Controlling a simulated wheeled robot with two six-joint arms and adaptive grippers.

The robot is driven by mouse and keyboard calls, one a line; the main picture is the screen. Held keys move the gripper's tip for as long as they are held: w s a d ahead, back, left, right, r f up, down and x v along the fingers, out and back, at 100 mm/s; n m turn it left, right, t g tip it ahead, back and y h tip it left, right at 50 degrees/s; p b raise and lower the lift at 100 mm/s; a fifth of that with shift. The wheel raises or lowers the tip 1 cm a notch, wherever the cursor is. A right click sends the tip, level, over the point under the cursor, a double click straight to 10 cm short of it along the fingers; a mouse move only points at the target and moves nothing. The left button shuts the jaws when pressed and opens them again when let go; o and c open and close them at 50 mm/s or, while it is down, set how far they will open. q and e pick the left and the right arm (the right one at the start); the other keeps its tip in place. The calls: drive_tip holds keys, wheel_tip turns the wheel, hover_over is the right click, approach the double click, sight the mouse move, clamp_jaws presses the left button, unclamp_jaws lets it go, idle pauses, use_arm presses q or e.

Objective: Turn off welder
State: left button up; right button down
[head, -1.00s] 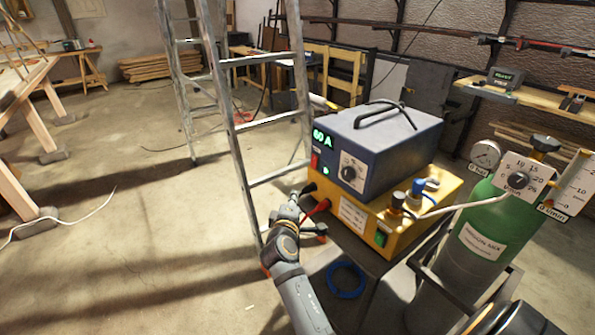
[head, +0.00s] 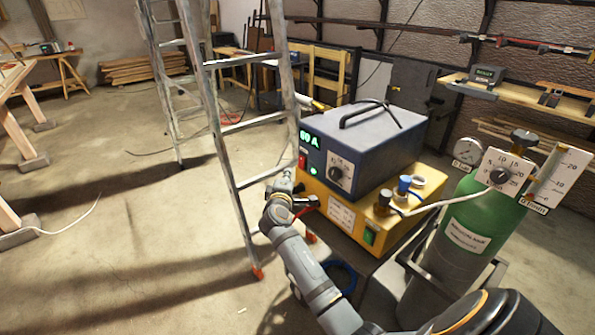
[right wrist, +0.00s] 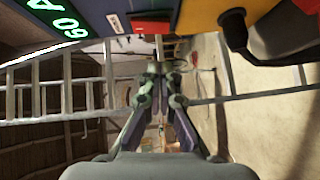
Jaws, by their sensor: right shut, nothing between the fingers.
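The welder (head: 385,150) is a dark blue box with a black handle, standing on a yellow unit (head: 345,214). Its display (head: 310,138) glows green and reads 60 A. A red switch (head: 302,161) sits on the front below the display, beside a dial (head: 339,172) and a small green light (head: 314,170). My right gripper (head: 284,182) is shut and empty, just in front of the welder's left front edge. In the right wrist view, its closed fingertips (right wrist: 158,66) point at the red switch (right wrist: 151,28); I cannot tell whether they touch. My left gripper is out of view.
An aluminium ladder (head: 222,120) stands close to the left of my right gripper. A green gas cylinder (head: 470,222) with gauges stands at the right. Cable plugs (right wrist: 238,30) stick out near my gripper. The floor at the left is mostly clear.

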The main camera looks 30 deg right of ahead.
sight(299, 165)
drive_tip(key=d, duration=0.4)
drive_tip(key=shift+w+d+f+p, duration=0.25)
drive_tip(key=shift+w+f+p, duration=0.05)
drive_tip(key=shift+w+p, duration=0.1)
